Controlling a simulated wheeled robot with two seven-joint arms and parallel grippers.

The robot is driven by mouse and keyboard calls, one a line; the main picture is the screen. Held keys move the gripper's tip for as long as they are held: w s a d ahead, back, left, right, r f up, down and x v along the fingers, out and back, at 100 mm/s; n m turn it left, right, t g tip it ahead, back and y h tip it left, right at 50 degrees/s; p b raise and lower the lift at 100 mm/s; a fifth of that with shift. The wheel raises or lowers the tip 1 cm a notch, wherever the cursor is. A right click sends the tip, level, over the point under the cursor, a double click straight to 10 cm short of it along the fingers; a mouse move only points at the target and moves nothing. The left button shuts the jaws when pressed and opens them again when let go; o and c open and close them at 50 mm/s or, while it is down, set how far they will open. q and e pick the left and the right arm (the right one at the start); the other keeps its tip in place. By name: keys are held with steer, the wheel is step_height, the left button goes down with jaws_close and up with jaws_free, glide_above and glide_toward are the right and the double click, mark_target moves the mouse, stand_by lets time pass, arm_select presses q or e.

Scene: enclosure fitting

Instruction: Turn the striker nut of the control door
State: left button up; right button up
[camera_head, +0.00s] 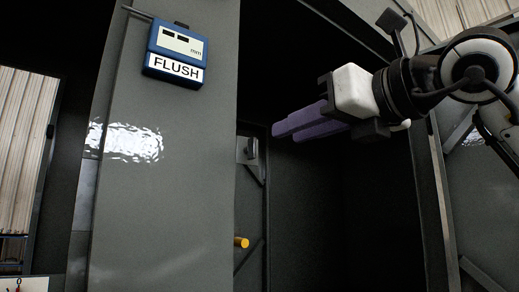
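A grey door panel (165,215) stands upright left of a dark opening. I cannot tell from this view whether it is the control door. A metal bracket (248,152) sits beside the panel's right edge, inside the opening. It may be the striker, but no nut can be made out on it. My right gripper (286,132) reaches in from the right, its purple fingers pointing left across the opening. It is apart from the bracket, with nothing visible in it. The fingers overlap in this view, so their gap is unclear. My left gripper is out of view.
A blue gauge (179,43) reading FLUSH is fixed high on the panel. A yellow cylindrical piece (241,242) sticks out past the panel's right edge, lower down. The dark opening (335,215) below my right gripper looks clear. A frame edge bounds it on the right.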

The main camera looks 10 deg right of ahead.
mark_target(255, 145)
steer(key=p+x, duration=0.1)
steer(key=x, duration=0.8)
steer(key=shift+w+a+f+p, duration=0.1)
steer(key=shift+w+a+p, duration=0.1)
steer(key=shift+w+p, duration=0.15)
jaws_close()
